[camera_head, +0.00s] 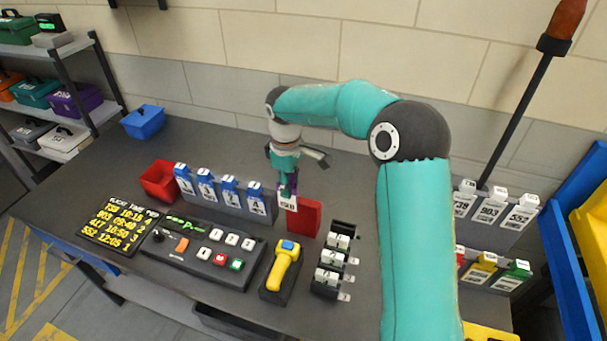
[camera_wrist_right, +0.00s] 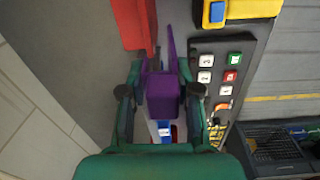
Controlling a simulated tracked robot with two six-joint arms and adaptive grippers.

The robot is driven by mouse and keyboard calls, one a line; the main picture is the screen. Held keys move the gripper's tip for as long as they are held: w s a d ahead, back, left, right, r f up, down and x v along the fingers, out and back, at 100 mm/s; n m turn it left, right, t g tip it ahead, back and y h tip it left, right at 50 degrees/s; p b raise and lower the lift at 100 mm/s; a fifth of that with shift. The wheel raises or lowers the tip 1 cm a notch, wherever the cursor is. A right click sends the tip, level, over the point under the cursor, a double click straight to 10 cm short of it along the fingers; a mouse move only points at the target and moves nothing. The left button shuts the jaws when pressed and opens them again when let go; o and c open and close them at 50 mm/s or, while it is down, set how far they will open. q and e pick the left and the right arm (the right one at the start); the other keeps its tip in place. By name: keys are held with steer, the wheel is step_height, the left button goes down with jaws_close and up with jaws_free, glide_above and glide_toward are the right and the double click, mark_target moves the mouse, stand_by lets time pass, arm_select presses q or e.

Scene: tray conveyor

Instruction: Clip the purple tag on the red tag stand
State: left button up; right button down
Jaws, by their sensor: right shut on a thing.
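My right gripper (camera_head: 288,188) is shut on the purple tag (camera_wrist_right: 163,92), whose body sits between the two fingers in the right wrist view. In the head view the tag's white label (camera_head: 288,203) hangs below the fingers, and the arm and fingers hide most of its purple part. The red tag stand (camera_head: 305,217) is an upright red plate on the table, just right of the label. It also shows in the right wrist view (camera_wrist_right: 130,22), just beyond the fingertips. I cannot tell whether tag and stand touch. My left gripper is not in view.
A rack of blue tags (camera_head: 228,198) stands left of the gripper, with a red bin (camera_head: 159,181) beyond it. In front are a button panel (camera_head: 205,250), a yellow scanner (camera_head: 283,265) and a black rack (camera_head: 335,262). The table behind the blue tags is clear.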

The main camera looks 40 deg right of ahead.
mark_target(301, 204)
steer(key=d, duration=0.1)
steer(key=s+d+r, duration=0.1)
steer(key=shift+d+n, duration=0.3)
steer(key=shift+n, duration=0.1)
steer(key=shift+f+b, duration=2.65)
steer(key=shift+f, duration=0.4)
steer(key=shift+f+b, duration=0.95)
steer(key=shift+f, duration=0.65)
steer(key=c, duration=0.7)
jaws_free()
steer(key=shift+c, duration=0.2)
